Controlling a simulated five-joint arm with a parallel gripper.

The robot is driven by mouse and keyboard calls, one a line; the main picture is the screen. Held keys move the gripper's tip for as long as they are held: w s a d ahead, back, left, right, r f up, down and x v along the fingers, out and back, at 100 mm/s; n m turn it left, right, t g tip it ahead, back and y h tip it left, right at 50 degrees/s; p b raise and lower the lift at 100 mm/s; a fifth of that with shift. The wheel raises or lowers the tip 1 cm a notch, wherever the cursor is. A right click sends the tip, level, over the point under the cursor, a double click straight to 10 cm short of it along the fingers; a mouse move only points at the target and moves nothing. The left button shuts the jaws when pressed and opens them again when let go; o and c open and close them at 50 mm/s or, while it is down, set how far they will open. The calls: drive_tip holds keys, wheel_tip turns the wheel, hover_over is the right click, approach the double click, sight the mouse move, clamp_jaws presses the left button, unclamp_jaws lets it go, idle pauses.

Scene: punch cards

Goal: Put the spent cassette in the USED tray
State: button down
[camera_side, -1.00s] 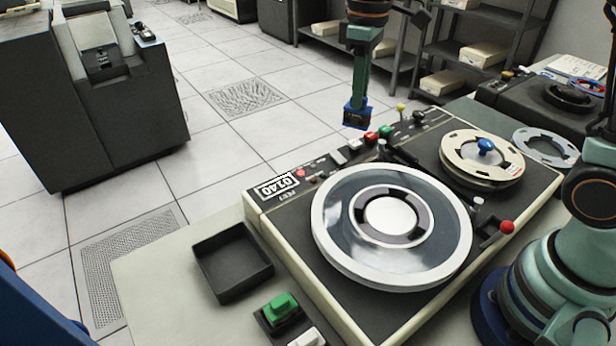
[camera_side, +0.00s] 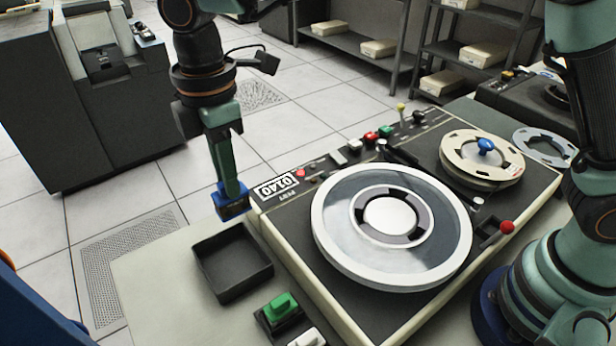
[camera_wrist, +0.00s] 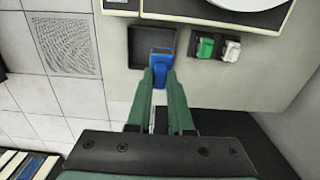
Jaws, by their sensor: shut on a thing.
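My gripper (camera_side: 226,186) is shut on a small blue cassette (camera_side: 232,208) and holds it at its fingertips. In the side view the cassette hangs near the back edge of a black open tray (camera_side: 208,283). In the wrist view the cassette (camera_wrist: 162,64) overlaps the right part of the tray (camera_wrist: 137,57), between my fingertips (camera_wrist: 158,76). The visible floor of the tray is empty. I see no label on the tray. I cannot tell how high the cassette is above it.
A tape deck (camera_side: 295,247) with a large reel (camera_side: 330,245) stands right of the tray. A green block (camera_side: 280,307) and a white block (camera_side: 307,338) sit in front of the tray. The floor (camera_side: 115,212) lies beyond the table's left edge.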

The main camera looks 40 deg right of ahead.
sight(236, 212)
wheel_tip(236, 212, down, 11)
idle(0.7)
drive_tip(key=shift+f, duration=2.45)
idle(1.4)
drive_tip(key=c, duration=0.7)
unclamp_jaws()
drive_tip(key=shift+c, duration=1.1)
drive_tip(key=shift+r, duration=4)
drive_tip(key=shift+w+d, duration=0.1)
drive_tip(key=shift+d, duration=0.05)
